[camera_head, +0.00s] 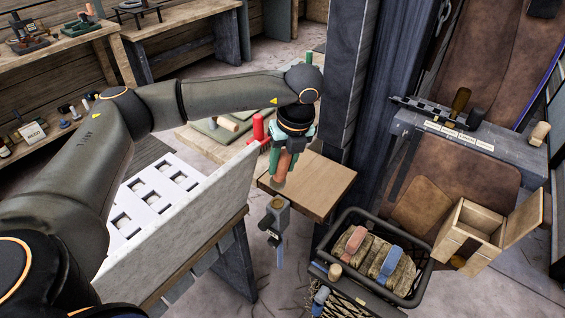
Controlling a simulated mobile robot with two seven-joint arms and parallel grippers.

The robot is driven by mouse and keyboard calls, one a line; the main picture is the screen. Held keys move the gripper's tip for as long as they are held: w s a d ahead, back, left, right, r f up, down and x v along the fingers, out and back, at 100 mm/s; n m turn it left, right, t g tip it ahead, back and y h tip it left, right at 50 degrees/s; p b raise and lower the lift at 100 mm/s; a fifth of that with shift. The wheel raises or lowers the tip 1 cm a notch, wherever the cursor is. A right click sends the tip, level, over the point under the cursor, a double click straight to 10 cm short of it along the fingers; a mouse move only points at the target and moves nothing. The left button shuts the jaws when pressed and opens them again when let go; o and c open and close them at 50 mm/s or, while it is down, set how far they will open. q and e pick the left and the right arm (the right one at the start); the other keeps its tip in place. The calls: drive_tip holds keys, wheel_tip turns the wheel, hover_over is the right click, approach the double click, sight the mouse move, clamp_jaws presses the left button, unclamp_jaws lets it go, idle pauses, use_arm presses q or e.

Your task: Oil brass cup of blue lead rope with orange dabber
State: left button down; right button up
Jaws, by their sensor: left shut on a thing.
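My left gripper (287,150) points down near the middle of the view and is shut on the orange dabber (280,168). The dabber hangs with its darker tip down, in front of a wooden board's left edge. Just below the tip is a grey metal fitting (273,217) with a narrow blue piece (280,253) hanging under it, perhaps the blue lead rope. I cannot tell whether the tip touches the fitting, and no brass cup can be made out clearly. My right gripper is not in view.
The wooden board (325,188) lies right of the dabber. A pale upright panel (185,232) is at left, and a dark post (348,75) rises behind the board.

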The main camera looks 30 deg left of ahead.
sight(283, 181)
use_arm(q)
drive_tip(key=shift+d+b+x, duration=0.2)
drive_tip(key=shift+b+x, duration=0.6)
drive_tip(key=shift+x, duration=0.3)
drive_tip(key=shift+d+b+x, duration=0.25)
drive_tip(key=shift+b+x, duration=0.6)
drive_tip(key=shift+x, duration=0.2)
drive_tip(key=shift+d+b+x, duration=0.2)
drive_tip(key=shift+b+x, duration=0.6)
drive_tip(key=shift+x, duration=0.3)
drive_tip(key=shift+f+b, duration=0.35)
drive_tip(key=shift+f, duration=0.1)
drive_tip(key=shift+s+r, duration=0.1)
drive_tip(key=shift+a+p+v, duration=0.2)
drive_tip(key=shift+p+v, duration=0.55)
drive_tip(key=shift+v, duration=0.4)
drive_tip(key=shift+a+p+v, duration=0.2)
drive_tip(key=shift+p+v, duration=0.55)
drive_tip(key=shift+v, duration=0.4)
drive_tip(key=shift+a+p+v, duration=0.25)
drive_tip(key=shift+p+v, duration=0.5)
drive_tip(key=shift+v, duration=0.35)
drive_tip(key=shift+r, duration=0.1)
